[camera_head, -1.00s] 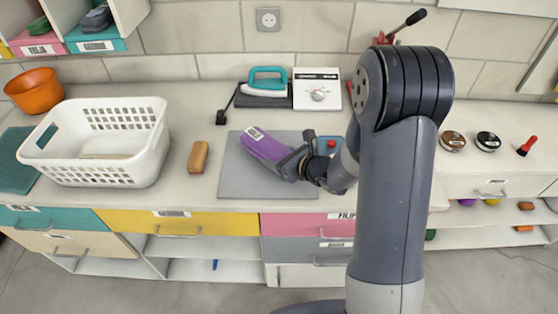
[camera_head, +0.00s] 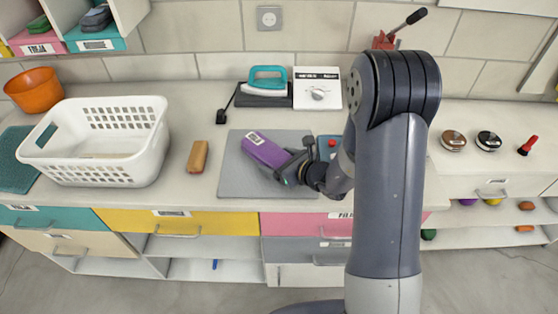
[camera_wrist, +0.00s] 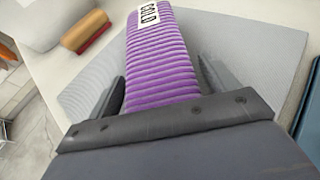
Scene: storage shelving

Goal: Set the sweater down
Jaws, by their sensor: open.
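The sweater (camera_head: 264,150) is a folded purple ribbed bundle with a white label. It lies on the grey mat (camera_head: 240,185) on the counter. In the wrist view the sweater (camera_wrist: 160,60) reads "COLD" on its label and extends away between my fingers. My gripper (camera_head: 293,165) is at the sweater's near right end, with its jaws open around it. In the wrist view my gripper (camera_wrist: 163,85) has one finger on each side, with a gap showing at least on the right. The sweater's nearest end is hidden by the gripper body.
A white basket (camera_head: 95,170) and an orange bowl (camera_head: 36,92) stand at the left. A wooden-backed brush (camera_head: 198,157) lies left of the mat. A teal iron (camera_head: 267,80) and a white scale-like box (camera_head: 317,90) stand behind. Round tins (camera_head: 453,140) sit at the right.

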